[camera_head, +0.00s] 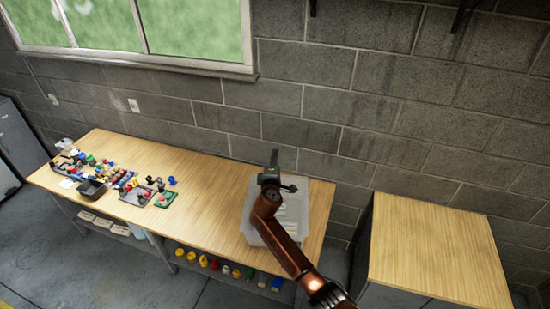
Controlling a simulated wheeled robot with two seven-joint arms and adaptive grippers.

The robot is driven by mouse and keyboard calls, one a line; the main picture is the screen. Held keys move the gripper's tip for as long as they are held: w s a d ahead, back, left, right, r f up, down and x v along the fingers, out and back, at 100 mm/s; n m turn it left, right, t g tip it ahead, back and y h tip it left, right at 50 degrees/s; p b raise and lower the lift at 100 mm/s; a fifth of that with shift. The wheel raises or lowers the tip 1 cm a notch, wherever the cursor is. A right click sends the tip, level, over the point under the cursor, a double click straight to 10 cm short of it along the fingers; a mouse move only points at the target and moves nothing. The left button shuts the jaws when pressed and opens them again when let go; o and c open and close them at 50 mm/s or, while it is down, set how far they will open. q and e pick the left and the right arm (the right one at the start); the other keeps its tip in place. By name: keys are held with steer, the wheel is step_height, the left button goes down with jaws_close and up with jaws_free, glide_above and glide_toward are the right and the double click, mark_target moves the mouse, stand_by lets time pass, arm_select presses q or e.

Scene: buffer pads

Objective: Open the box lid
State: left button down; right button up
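A pale grey, see-through-looking box (296,212) stands at the right end of the wooden workbench (207,200). Some whitish contents show faintly through its top, so the lid looks closed, though my arm hides part of it. My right arm comes in from the bottom right and crosses over the box. My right gripper (271,168) is in front of or above the box's back left part. I cannot tell whether it touches the box or how far its fingers are apart. My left gripper is not in view.
Several small coloured parts and a dark tray (92,188) lie on the bench's left half. The bench is bare between them and the box. A lower shelf holds yellow and red items (203,260). A wooden-topped cabinet (430,245) stands to the right, with a block wall behind.

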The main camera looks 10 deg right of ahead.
stand_by(0.4)
steer(key=v, duration=1.2)
